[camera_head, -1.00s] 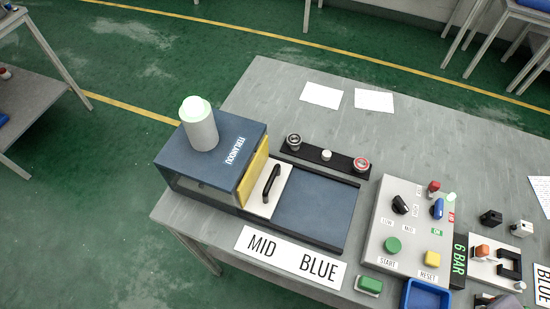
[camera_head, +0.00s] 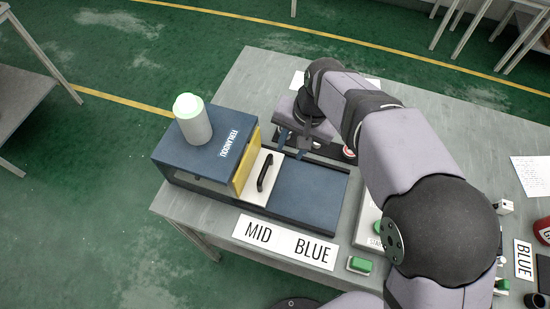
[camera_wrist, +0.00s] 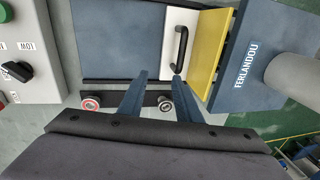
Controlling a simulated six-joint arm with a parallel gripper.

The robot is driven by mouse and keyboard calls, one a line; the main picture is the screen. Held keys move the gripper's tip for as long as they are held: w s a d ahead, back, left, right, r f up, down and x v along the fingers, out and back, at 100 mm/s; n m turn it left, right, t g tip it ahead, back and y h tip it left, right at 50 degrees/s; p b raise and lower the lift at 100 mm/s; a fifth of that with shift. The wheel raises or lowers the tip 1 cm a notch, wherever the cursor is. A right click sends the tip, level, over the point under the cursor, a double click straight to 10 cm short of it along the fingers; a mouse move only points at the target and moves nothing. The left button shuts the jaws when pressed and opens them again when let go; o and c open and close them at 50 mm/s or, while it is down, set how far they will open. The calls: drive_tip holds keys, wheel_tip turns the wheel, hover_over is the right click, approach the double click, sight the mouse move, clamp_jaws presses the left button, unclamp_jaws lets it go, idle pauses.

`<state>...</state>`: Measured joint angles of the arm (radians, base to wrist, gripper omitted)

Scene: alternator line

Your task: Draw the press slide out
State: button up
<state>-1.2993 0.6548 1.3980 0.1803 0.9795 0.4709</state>
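The press (camera_head: 205,150) is a dark blue box with a white cylinder on top and a yellow plate (camera_head: 246,161) on its right face. The press slide (camera_head: 259,191) shows as a white block with a black bar handle (camera_head: 266,171), close against the yellow plate. A bare blue bed (camera_head: 308,195) extends to its right. The handle also shows in the wrist view (camera_wrist: 181,48). My gripper (camera_wrist: 160,77) is open and empty, its fingertips apart from the handle. In the head view, my gripper (camera_head: 294,141) is above the black button bar behind the bed.
The button bar has knobs (camera_wrist: 91,103) beneath my fingers. A control box (camera_wrist: 30,60) stands beside the bed, mostly hidden by my arm in the head view. A MID BLUE sign (camera_head: 286,242) and a green button (camera_head: 361,265) lie in front.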

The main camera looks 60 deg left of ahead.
approach(267, 164)
drive_tip(key=shift+n, duration=0.3)
drive_tip(key=shift+s+a+f+p, duration=0.2)
drive_tip(key=shift+f+p, duration=0.35)
drive_tip(key=shift+f, duration=0.75)
drive_tip(key=shift+s+a+f+p, duration=0.2)
drive_tip(key=shift+f+p, duration=0.3)
drive_tip(key=shift+f, duration=0.75)
drive_tip(key=shift+s+a+f+p, duration=0.1)
drive_tip(key=shift+a+f+p, duration=0.3)
drive_tip(key=shift+f, duration=0.9)
drive_tip(key=shift+d, duration=0.15)
clamp_jaws()
